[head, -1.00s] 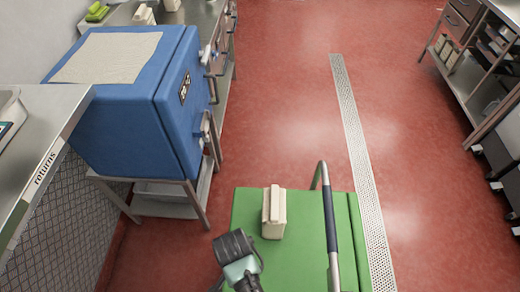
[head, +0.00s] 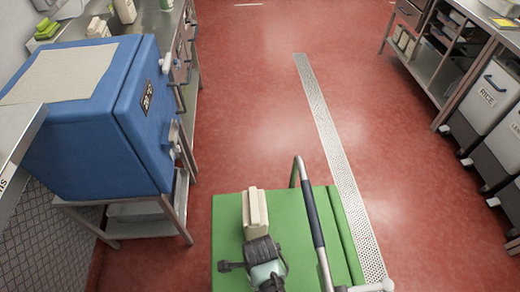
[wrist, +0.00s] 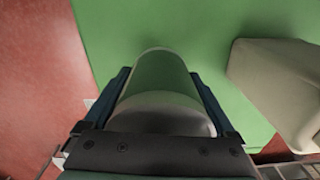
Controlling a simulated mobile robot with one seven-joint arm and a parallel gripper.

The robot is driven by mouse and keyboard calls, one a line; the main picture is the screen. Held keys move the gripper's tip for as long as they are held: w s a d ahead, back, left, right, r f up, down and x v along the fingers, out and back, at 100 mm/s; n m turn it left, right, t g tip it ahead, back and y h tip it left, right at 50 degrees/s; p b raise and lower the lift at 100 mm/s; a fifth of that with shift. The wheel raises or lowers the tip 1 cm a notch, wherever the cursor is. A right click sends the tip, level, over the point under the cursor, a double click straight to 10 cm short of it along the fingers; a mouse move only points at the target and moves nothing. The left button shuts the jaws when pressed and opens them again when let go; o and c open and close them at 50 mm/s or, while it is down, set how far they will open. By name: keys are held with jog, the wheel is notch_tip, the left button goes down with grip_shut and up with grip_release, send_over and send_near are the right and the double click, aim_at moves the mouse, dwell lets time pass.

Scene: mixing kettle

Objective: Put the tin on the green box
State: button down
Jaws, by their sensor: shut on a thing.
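The tin (wrist: 160,85) is a shiny metal cylinder in the wrist view, reflecting green. My gripper (wrist: 158,92) is shut on it, one finger along each side. The green box (wrist: 105,25) fills the view behind the tin. In the head view my gripper (head: 262,250) is over the green top of the box (head: 230,220). The tin is hidden there behind the gripper. I cannot tell whether the tin touches the box top.
A cream carton (head: 256,210) stands on the green box, just beyond my gripper; it also shows in the wrist view (wrist: 280,80). A dark-gripped metal bar (head: 313,215) rises to the right. A blue cabinet (head: 85,140) stands at left. Red floor (head: 250,110) is open beyond.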

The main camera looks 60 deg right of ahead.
jog(key=shift+f+b, duration=0.3)
jog(key=shift+f, duration=1.65)
jog(key=shift+f, duration=0.1)
grip_release()
jog(key=shift+f, duration=0.1)
notch_tip(320, 180, up, 12)
jog(key=shift+r+p, duration=0.2)
jog(key=shift+p, duration=0.65)
jog(key=shift+w, duration=0.1)
